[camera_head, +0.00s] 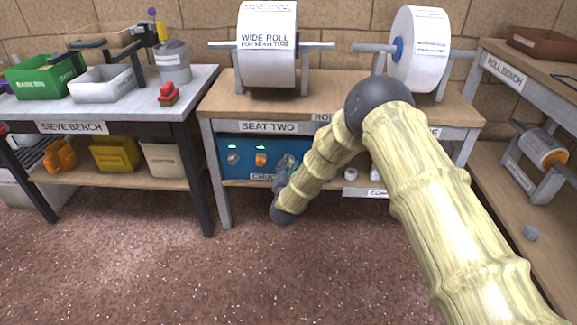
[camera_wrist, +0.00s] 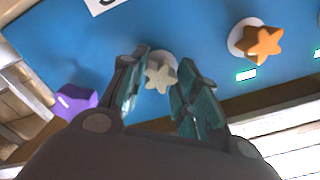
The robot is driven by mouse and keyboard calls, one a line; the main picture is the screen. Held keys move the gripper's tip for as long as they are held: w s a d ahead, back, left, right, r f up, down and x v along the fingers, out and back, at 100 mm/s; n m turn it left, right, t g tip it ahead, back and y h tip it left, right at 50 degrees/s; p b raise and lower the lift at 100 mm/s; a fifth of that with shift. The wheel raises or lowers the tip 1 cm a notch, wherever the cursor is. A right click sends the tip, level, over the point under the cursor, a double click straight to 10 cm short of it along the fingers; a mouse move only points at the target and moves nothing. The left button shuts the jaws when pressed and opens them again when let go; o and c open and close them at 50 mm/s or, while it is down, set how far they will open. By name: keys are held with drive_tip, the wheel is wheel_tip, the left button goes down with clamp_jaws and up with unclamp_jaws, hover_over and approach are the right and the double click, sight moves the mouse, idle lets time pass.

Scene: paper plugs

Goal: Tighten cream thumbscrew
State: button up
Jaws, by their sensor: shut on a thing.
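The cream thumbscrew (camera_wrist: 160,78) is star-shaped and sits on the blue panel. In the wrist view it lies between the two fingertips of my gripper (camera_wrist: 162,68), which is shut on it. Dark gaps seem to show beside the star, but the contact itself is hard to make out. In the head view my gripper (camera_head: 287,163) is at the right part of the blue panel (camera_head: 247,146), under the bench top, and my arm hides the cream thumbscrew there.
An orange star thumbscrew (camera_wrist: 262,43) with a lit green light (camera_wrist: 246,75) is to the right in the wrist view. A purple star knob (camera_wrist: 76,100) is to the left. The bench top (camera_head: 330,105) overhangs the panel.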

drive_tip(key=m, duration=0.4)
drive_tip(key=shift+d+f, duration=0.1)
drive_tip(key=m+b, duration=0.1)
drive_tip(key=m, duration=0.4)
drive_tip(key=shift+b, duration=0.35)
drive_tip(key=m+b, duration=0.1)
drive_tip(key=m, duration=0.2)
drive_tip(key=shift+m, duration=0.4)
drive_tip(key=m+b, duration=0.2)
drive_tip(key=m, duration=0.1)
drive_tip(key=shift+m, duration=0.3)
drive_tip(key=o, duration=1)
drive_tip(key=shift+s, duration=0.15)
